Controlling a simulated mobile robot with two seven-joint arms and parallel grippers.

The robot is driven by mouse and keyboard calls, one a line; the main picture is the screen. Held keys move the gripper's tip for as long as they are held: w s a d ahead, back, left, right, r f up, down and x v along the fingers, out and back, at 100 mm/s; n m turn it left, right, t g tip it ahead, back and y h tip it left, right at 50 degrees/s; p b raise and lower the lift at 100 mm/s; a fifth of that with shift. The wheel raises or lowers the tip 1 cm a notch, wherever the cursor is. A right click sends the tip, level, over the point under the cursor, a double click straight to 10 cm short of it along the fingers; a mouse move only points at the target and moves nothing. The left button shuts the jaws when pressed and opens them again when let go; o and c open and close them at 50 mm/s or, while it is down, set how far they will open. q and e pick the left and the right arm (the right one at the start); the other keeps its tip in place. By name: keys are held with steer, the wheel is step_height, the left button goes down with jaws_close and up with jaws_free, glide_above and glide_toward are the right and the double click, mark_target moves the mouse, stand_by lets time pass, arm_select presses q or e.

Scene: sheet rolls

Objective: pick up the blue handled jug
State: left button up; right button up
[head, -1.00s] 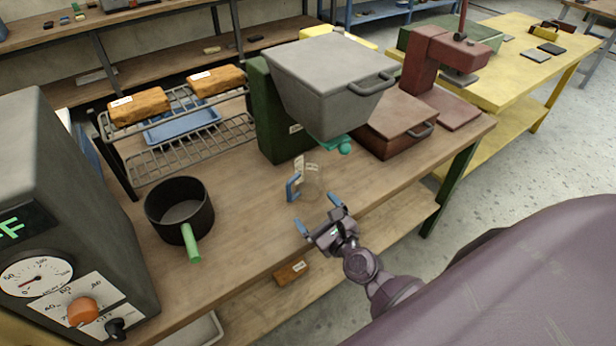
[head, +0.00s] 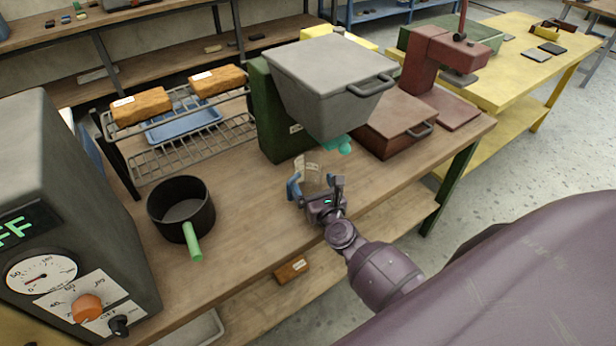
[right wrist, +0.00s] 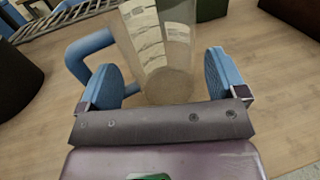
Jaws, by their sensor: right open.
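The blue handled jug (head: 312,172) is clear with pale printed labels and stands upright on the wooden bench, in front of the grey hopper machine. Its blue handle (right wrist: 88,55) is on the left side in the right wrist view, where the jug body (right wrist: 160,55) rises just beyond the fingers. My right gripper (head: 318,188) is open, with its blue finger pads (right wrist: 166,82) apart and the near side of the jug at or between their tips. The left pad is close to the handle; I cannot tell whether they touch. My left gripper is not in view.
The grey hopper (head: 325,80) on its green stand overhangs the bench just behind the jug, with a teal spout underneath. A black pot (head: 181,208) with a green handle stands to the left. A wire rack (head: 190,140) and a brown press (head: 400,120) flank the machine.

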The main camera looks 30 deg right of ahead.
steer(key=shift+w+d, duration=0.15)
steer(key=shift+w, duration=0.8)
steer(key=shift+w+d, duration=0.15)
steer(key=shift+w, duration=0.8)
steer(key=c, duration=0.8)
steer(key=shift+r, duration=0.1)
